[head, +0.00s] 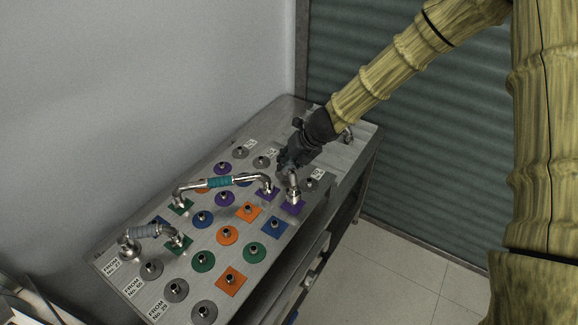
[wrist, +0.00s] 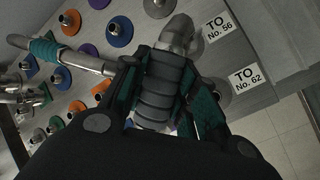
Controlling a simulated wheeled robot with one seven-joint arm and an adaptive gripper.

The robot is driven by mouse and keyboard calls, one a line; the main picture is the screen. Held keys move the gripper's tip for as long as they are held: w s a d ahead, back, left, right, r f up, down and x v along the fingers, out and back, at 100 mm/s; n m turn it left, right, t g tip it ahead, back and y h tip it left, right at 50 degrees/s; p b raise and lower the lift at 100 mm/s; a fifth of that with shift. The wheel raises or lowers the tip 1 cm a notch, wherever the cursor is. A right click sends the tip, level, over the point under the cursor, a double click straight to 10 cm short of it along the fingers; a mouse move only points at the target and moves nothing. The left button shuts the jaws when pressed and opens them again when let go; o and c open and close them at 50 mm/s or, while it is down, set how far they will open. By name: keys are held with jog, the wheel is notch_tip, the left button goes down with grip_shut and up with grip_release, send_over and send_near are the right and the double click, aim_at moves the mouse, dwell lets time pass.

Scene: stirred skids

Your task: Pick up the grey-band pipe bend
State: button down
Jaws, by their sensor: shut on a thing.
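My gripper (head: 297,158) is shut on a pipe bend whose ribbed dark-grey band (wrist: 160,92) lies between the two fingers in the wrist view. One bare metal elbow of this grey-band pipe bend (head: 293,186) points down at a purple square plate (head: 292,205) at the right of the panel; I cannot tell whether it is seated or just above. Its other elbow (wrist: 179,34) shows beyond the fingers in the wrist view. My gripper hides most of the band in the head view.
A teal-band pipe bend (head: 219,182) stands across the panel left of my gripper. Another pipe bend with a bluish-grey band (head: 146,231) stands at the near left. Several coloured plates with short spigots cover the panel (head: 183,257). A wall is behind, open floor (head: 400,270) at right.

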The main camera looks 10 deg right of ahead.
jog(key=s+d+b, duration=0.2)
jog(key=s+d, duration=0.2)
jog(key=s, duration=0.2)
jog(key=s+d+r+b, duration=0.1)
jog(key=s+d+b, duration=0.1)
jog(key=s+d, duration=0.3)
jog(key=shift+s+r, duration=0.25)
jog(key=shift+s, duration=0.95)
notch_tip(320, 180, up, 6)
jog(key=p, duration=0.6)
jog(key=shift+r, duration=0.2)
jog(key=shift+f+n, duration=0.2)
jog(key=shift+n, duration=0.1)
